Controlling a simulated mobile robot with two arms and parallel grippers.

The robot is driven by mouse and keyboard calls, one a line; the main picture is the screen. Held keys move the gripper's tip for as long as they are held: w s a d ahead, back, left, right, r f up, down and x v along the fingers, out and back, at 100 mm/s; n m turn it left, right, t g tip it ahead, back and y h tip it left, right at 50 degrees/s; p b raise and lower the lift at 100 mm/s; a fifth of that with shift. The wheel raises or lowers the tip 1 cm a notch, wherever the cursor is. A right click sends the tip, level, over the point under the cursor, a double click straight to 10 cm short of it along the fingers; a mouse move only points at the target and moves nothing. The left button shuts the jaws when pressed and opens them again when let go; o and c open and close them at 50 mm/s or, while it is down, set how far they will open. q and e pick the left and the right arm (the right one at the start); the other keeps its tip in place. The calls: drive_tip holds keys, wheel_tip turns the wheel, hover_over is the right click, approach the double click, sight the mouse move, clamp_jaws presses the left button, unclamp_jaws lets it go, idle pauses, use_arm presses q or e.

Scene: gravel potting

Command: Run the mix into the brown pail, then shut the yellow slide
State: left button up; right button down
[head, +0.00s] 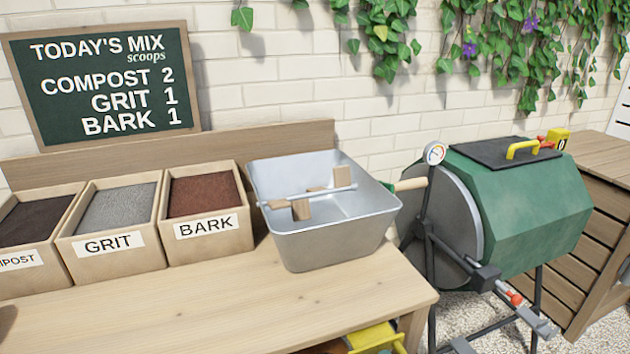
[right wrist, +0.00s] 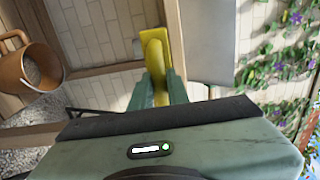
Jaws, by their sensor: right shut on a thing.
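The yellow slide (right wrist: 154,55) shows its handle in the right wrist view, between the fingers of my right gripper (right wrist: 158,88), which is shut on it. A yellow part (head: 376,338) also shows below the bench front in the head view, cut by the lower edge. The brown pail (right wrist: 18,72) is at the left of the right wrist view, apart from the gripper, with greyish grainy stuff visible inside. The metal mixing trough (head: 335,240) stands on the bench, holding a rod with wooden paddles (head: 301,208). Its visible inner surfaces look bare. My left gripper is out of view.
Bins of compost (head: 30,235), grit (head: 110,265) and bark (head: 210,245) stand left of the trough. A green drum (head: 530,210) on a dark stand is to the right, beside a wooden slatted box (head: 595,265). The front of the bench top (head: 200,310) is clear.

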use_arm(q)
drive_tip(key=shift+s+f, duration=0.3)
use_arm(e)
drive_tip(key=shift+w+a+f, duration=0.1)
drive_tip(key=shift+w+a, duration=0.1)
drive_tip(key=shift+w, duration=0.05)
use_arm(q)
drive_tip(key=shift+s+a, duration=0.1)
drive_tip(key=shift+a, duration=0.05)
use_arm(e)
drive_tip(key=shift+w, duration=0.15)
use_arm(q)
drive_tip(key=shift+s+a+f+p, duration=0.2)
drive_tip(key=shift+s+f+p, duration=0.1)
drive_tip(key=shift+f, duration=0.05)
use_arm(e)
drive_tip(key=shift+x, duration=0.75)
drive_tip(key=shift+a, duration=0.1)
drive_tip(key=c, duration=1)
unclamp_jaws()
drive_tip(key=shift+w, duration=0.15)
